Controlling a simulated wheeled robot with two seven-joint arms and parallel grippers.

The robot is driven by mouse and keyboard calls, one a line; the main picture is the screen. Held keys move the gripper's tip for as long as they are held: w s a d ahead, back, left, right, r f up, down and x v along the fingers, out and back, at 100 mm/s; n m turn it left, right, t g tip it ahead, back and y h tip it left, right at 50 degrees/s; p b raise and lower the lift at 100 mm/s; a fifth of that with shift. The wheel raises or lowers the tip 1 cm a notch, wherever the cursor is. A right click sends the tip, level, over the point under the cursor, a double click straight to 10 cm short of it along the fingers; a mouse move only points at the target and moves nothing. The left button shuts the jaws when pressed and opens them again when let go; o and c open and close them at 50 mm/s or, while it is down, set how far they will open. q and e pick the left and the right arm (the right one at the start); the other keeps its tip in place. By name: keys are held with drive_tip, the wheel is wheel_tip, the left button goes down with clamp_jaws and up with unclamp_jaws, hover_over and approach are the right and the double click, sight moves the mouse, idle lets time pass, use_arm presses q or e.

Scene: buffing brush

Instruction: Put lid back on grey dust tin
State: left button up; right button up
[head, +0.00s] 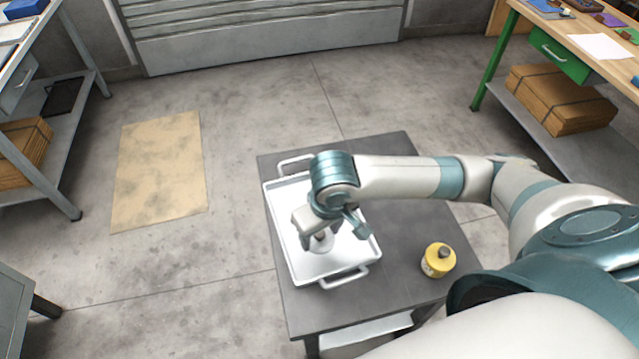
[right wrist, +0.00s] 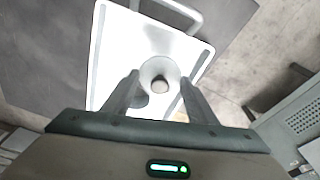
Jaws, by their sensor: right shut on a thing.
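My right gripper (head: 318,228) is over the white tray, pointing down. In the right wrist view its two fingers (right wrist: 160,95) are on either side of a round pale grey piece with a dark knob, which looks like the lid (right wrist: 160,72). The gripper is shut on it. In the head view the grey piece (head: 322,243) shows partly below the fingers. I cannot tell whether a grey tin body is under it. A dark shadow lies beside it on the tray. My left gripper is not in view.
The white tray (head: 291,200) with two handles lies on a dark grey table (head: 395,148). A yellow tin (head: 437,262) with a grey knob on top stands at the table's right. The table top between them is clear. A green-legged workbench (head: 492,60) stands at the upper right.

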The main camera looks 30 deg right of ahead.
drive_tip(key=n, duration=0.1)
drive_tip(key=w+r+n+p, duration=0.1)
drive_tip(key=n, duration=0.1)
drive_tip(key=w+d+n+p, duration=0.1)
drive_tip(key=n, duration=0.1)
drive_tip(key=shift+w+r+y, duration=0.1)
drive_tip(key=shift+r+y, duration=0.05)
drive_tip(key=shift+y, duration=0.15)
drive_tip(key=w+d+r+n+g+p, duration=0.1)
drive_tip(key=w+n+p, duration=0.2)
drive_tip(key=n, duration=0.4)
drive_tip(key=w+d+r+n+g+y+p, duration=0.1)
drive_tip(key=w+d+r+n+p, duration=0.1)
drive_tip(key=n, duration=0.5)
drive_tip(key=shift+w+r+n+p, duration=0.3)
drive_tip(key=shift+w+n+p, duration=0.1)
drive_tip(key=shift+w+p, duration=0.35)
drive_tip(key=shift+s+d+f, duration=0.1)
drive_tip(key=shift+s+f, duration=0.05)
drive_tip(key=shift+f, duration=0.05)
drive_tip(key=shift+f+b, duration=2.65)
drive_tip(key=shift+f, duration=0.4)
